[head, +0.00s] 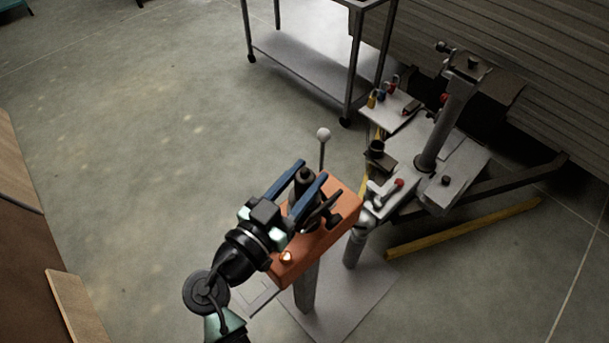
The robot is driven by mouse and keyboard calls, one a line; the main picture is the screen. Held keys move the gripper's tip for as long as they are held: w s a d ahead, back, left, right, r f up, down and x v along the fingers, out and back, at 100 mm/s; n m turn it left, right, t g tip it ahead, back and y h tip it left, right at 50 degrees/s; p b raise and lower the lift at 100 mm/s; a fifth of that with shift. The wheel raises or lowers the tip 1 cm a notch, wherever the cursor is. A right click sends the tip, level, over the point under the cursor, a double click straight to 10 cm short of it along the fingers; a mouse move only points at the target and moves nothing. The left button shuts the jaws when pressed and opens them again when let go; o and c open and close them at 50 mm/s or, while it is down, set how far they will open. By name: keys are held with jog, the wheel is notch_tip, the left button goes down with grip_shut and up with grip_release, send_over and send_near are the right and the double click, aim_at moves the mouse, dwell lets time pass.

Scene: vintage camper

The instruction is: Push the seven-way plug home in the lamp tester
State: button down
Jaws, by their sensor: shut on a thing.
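The lamp tester (322,243) is an orange box on a post. A lit lamp (287,257) glows on its near left end. My gripper (312,170) reaches over the box from the lower left, with its two blue fingers on either side of a black plug (305,188). It is shut on the plug. The plug stands roughly upright at the box's far left part. Dark parts (331,207), perhaps a socket flap, stick up beside it. The plug's lower end and the socket mouth are hidden, so I cannot tell how deep the plug sits.
A thin rod with a white ball (323,134) rises just behind the tester. A trailer hitch with a jockey post (447,125) and a red-tipped lever (384,193) stands close on the right. A metal trolley (300,65) is behind. Open concrete floor lies left.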

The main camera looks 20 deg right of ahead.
jog(key=shift+f+b, duration=1.1)
jog(key=shift+b, duration=0.15)
jog(key=shift+c, duration=1.8)
grip_release()
jog(key=shift+f, duration=0.1)
jog(key=b+v, duration=0.2)
jog(key=v, duration=1.1)
jog(key=shift+b, duration=0.35)
